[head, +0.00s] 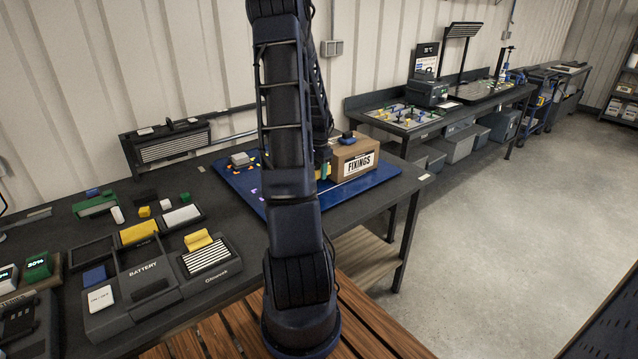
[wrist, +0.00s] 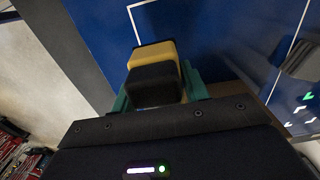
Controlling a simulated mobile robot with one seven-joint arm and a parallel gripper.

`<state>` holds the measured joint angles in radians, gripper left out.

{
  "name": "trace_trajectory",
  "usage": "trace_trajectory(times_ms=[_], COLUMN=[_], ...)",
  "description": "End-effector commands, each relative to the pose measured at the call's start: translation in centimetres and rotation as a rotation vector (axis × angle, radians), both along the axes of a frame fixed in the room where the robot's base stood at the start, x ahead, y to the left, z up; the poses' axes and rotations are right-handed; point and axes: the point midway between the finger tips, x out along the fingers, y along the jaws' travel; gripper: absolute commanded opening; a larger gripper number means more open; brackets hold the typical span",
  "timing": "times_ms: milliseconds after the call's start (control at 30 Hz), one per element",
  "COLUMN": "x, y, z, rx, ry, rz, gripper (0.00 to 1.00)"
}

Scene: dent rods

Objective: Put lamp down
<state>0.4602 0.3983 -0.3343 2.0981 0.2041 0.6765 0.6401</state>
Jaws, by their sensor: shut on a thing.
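My gripper (wrist: 158,94) is shut, its teal fingers on either side of a small block-shaped lamp (wrist: 153,54) with a yellow body and a black face. Behind the lamp in the wrist view is the blue mat (wrist: 215,30) with white lines. In the head view my gripper (head: 325,168) is at the left side of the cardboard box, over the blue mat (head: 375,186), mostly hidden by my arm. I cannot tell whether the lamp touches the mat.
The FIXINGS box (head: 355,157) stands on the mat with a blue item on top. A grey block (head: 240,159) and small coloured pieces lie on the mat's left part. A battery tray (head: 150,272) with coloured blocks is at the left. The right front of the mat looks clear.

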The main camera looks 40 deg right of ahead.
Motion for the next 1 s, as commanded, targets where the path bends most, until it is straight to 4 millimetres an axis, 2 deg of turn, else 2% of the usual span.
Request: trace_trajectory(times_ms=[100,267,567,967,1000], x=[0.0,0.0,0.0,0.0,0.0], y=[0.0,0.0,0.0,0.0,0.0], z=[-1.1,-1.8,-5.5,-5.9,-5.9], rx=[0.000,0.000,0.001,0.000,0.000], ry=[0.000,0.000,0.001,0.000,0.000], rz=[0.000,0.000,0.000,0.000,0.000], gripper=[0.16,0.16,0.16,0.16,0.49])
